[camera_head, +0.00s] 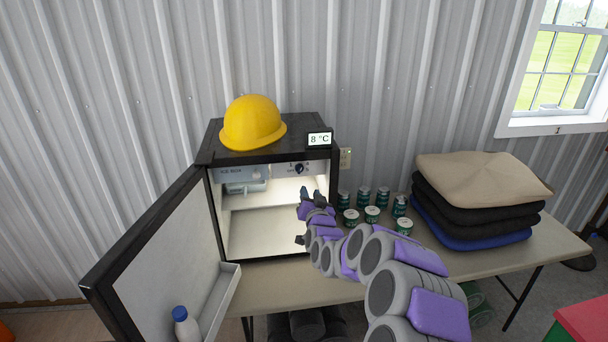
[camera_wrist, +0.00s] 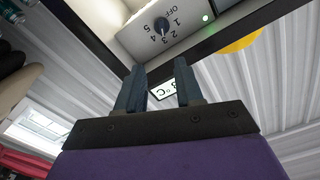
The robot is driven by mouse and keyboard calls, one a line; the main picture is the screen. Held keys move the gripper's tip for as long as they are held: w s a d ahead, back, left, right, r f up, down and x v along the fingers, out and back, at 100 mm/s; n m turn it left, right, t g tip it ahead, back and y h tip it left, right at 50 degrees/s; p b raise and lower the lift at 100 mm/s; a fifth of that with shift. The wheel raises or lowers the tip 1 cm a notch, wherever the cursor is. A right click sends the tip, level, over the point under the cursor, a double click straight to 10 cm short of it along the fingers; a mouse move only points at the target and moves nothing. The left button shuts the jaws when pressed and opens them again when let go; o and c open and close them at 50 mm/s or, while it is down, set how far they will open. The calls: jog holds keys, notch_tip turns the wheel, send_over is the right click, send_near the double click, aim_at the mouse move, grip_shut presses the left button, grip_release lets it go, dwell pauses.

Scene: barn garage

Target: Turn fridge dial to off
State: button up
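The small black fridge (camera_head: 217,245) stands on the table with its door (camera_head: 160,265) swung open to the left. Its dial (camera_head: 299,169) is a dark knob on the panel at the upper right inside. In the wrist view the dial (camera_wrist: 161,25) sits beside the marks OFF, 1, 2, 3, 4 and 5; its exact setting is hard to read. My gripper (camera_head: 311,193) is just below the dial in the head view. In the wrist view my gripper (camera_wrist: 160,82) has its two fingers apart with nothing between them, and the dial lies beyond the fingertips.
A display (camera_head: 319,139) reading 8 °C and a yellow hard hat (camera_head: 252,123) are on the fridge top. Several green cans (camera_head: 372,214) and folded cloths (camera_head: 475,200) sit to the right on the table (camera_head: 480,262). A bottle (camera_head: 186,323) stands in the door shelf.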

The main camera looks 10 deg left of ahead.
aim_at(301, 170)
jog(key=x, duration=0.3)
jog(key=b+x, duration=0.1)
jog(key=x, duration=0.3)
jog(key=a+b+x, duration=0.1)
jog(key=x, duration=0.3)
jog(key=shift+s+a+f, duration=0.1)
jog(key=shift+a+f, duration=0.05)
jog(key=shift+f, duration=0.15)
jog(key=w, duration=0.3)
jog(key=shift+r, duration=0.15)
jog(key=shift+a, duration=0.4)
jog(key=shift+d, duration=0.35)
jog(key=c, duration=0.4)
jog(key=shift+a, duration=0.1)
grip_shut()
